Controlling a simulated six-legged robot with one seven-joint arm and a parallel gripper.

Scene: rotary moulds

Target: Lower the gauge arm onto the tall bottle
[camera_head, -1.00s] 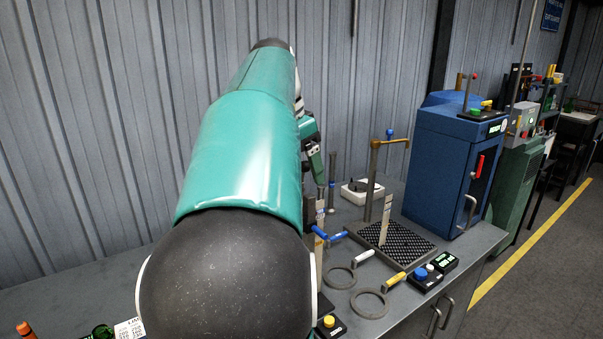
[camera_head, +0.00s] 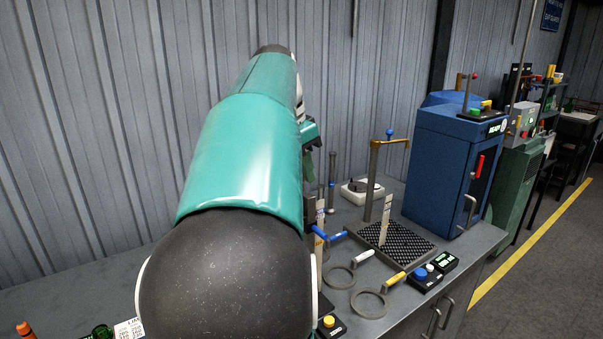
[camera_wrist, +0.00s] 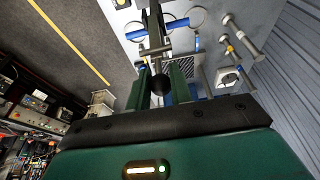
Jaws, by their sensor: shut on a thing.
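In the wrist view, my gripper (camera_wrist: 158,76) has its two green fingers on either side of a black round knob (camera_wrist: 158,86), shut on it. A grey bar and post (camera_wrist: 155,50) show just beyond the knob; whether they join it is unclear. In the head view, my teal arm hides most of the gripper. I cannot make out the tall bottle in either view.
Ring tools with blue, white and yellow handles (camera_head: 397,279) lie on the grey bench. A blue cabinet (camera_head: 440,165) stands right of the gridded plate. A white box (camera_head: 358,192) and a slim post (camera_head: 332,185) stand behind. A button box (camera_head: 424,278) sits near the front edge.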

